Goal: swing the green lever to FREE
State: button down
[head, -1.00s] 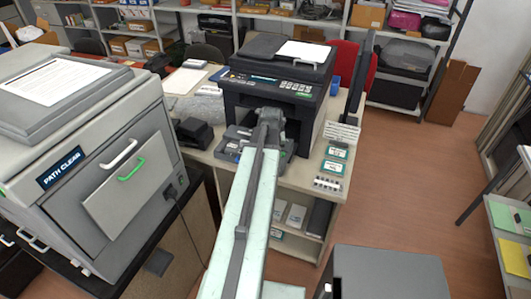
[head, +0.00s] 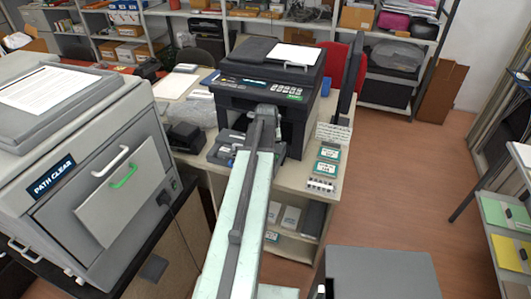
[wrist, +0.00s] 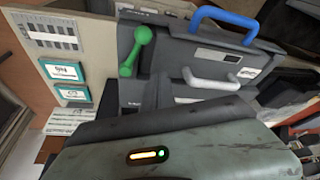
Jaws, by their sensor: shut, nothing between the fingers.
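The green lever (wrist: 135,52) has a rounded knob at each end and stands slightly tilted on the grey unit (wrist: 180,55) in the wrist view. Small lettering near it is too small to read. My gripper (wrist: 157,92) is shut and empty, just below and right of the lever's lower end; I cannot tell whether it touches it. In the head view my gripper (head: 264,112) is in front of the black printer (head: 268,82), and my arm hides the lever there.
A blue handle (wrist: 225,22) and a white handle (wrist: 210,80) sit right of the lever. Teal-framed cards (head: 327,160) lie on the bench to the right. Open floor lies right.

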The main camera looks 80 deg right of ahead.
jog(key=shift+w+d+r, duration=0.15)
jog(key=shift+w+d, duration=0.1)
jog(key=shift+d, duration=0.3)
jog(key=shift+w+d+r, duration=0.15)
jog(key=shift+w+d, duration=0.05)
jog(key=shift+d, duration=0.3)
jog(key=s+p+v, duration=0.1)
jog(key=p+v, duration=0.8)
jog(key=v, duration=0.1)
jog(key=shift+f, duration=0.15)
